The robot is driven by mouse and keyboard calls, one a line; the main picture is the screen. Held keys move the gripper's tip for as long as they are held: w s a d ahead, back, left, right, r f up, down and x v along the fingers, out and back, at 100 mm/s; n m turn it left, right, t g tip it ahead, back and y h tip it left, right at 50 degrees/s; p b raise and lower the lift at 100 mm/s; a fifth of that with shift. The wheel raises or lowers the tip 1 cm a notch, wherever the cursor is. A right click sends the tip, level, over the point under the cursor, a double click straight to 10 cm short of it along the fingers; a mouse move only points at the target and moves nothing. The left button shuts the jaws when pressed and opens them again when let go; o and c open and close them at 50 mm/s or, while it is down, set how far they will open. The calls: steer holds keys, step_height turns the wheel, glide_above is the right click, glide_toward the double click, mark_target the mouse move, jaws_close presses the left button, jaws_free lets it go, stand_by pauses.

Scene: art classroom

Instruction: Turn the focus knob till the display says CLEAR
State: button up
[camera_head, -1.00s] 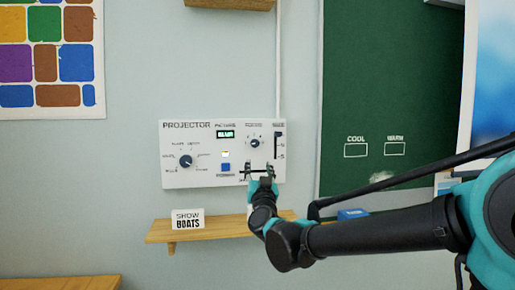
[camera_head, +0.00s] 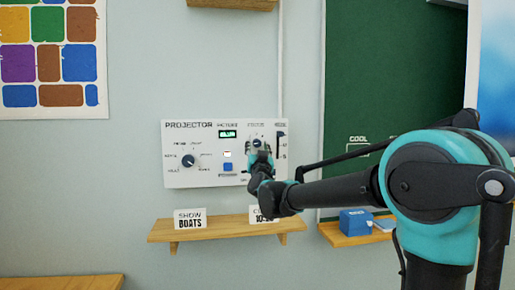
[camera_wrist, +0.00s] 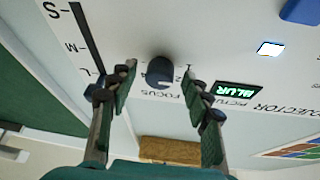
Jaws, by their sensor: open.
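The white projector panel (camera_head: 205,153) is fixed to the wall and carries a dark focus knob, a small display and other controls. The focus knob (camera_wrist: 160,70) is a dark round knob that shows between my fingertips in the wrist view, with the FOCUS label beside it. The display (camera_wrist: 238,89) reads BLUR in green letters; it also shows in the head view (camera_head: 228,134). My gripper (camera_wrist: 157,84) is open, one finger on each side of the knob, with visible gaps. In the head view my gripper (camera_head: 259,150) covers part of the panel's right side.
A slider (camera_wrist: 87,38) marked S, M, L runs close to my left finger in the wrist view. A blue button (camera_head: 228,167) is on the panel. A wooden shelf (camera_head: 215,233) with cards is below. A green board (camera_head: 385,90) is at the right.

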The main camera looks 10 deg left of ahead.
jaws_close()
stand_by(0.3)
steer(key=shift+m, duration=0.5)
steer(key=m+h, duration=0.1)
steer(key=m, duration=0.1)
steer(key=m+h, duration=0.1)
steer(key=m, duration=0.1)
steer(key=m+h, duration=0.1)
steer(key=m, duration=0.1)
steer(key=shift+s+a+r, duration=0.1)
steer(key=shift+a, duration=0.15)
steer(key=shift+r+m+g+h, duration=0.1)
steer(key=shift+m+g+h, duration=0.4)
steer(key=shift+m, duration=0.7)
steer(key=shift+m+g+h, duration=0.3)
steer(key=shift+m+h, duration=0.3)
steer(key=shift+m, duration=0.6)
jaws_free()
